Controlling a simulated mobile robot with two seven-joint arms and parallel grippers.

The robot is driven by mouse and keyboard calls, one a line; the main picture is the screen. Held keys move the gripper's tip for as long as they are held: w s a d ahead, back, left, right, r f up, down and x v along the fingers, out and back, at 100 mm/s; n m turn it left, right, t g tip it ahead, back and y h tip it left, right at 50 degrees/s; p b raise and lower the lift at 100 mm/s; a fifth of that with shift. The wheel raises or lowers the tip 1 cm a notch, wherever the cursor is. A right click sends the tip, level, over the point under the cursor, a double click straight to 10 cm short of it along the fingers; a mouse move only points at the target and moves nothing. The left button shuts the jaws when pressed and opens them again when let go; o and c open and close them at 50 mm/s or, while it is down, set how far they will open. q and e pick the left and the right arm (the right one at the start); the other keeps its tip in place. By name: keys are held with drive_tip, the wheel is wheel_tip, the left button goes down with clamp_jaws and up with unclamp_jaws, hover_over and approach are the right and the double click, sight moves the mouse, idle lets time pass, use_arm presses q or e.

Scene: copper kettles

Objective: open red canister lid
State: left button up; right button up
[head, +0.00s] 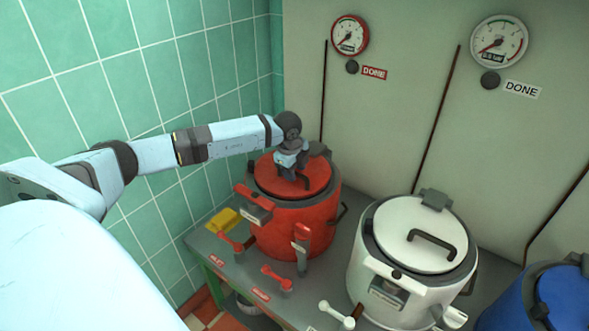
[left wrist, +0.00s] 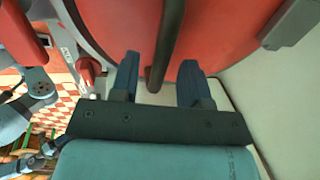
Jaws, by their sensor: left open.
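The red canister (head: 292,228) stands on a grey bench at the wall, with its red lid (head: 318,177) closed on top. My left gripper (head: 290,172) is over the lid, hiding part of it. In the left wrist view the gripper (left wrist: 160,82) is open, with one finger on each side of the lid's dark bar handle (left wrist: 167,40). The fingers look apart from the handle; I cannot tell how deep it sits between them. The red lid (left wrist: 118,25) fills the top of that view. A red latch (head: 252,203) shows on the canister's front left.
A white canister (head: 370,250) with a closed lid stands to the right, and a blue canister (head: 560,300) beyond it. Red levers (head: 277,277) and a yellow object (head: 223,219) are on the bench (head: 338,258). Green tiled wall (head: 170,85) stands close on the left.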

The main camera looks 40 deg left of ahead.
use_arm(q)
clamp_jaws()
drive_tip(key=shift+r, duration=0.1)
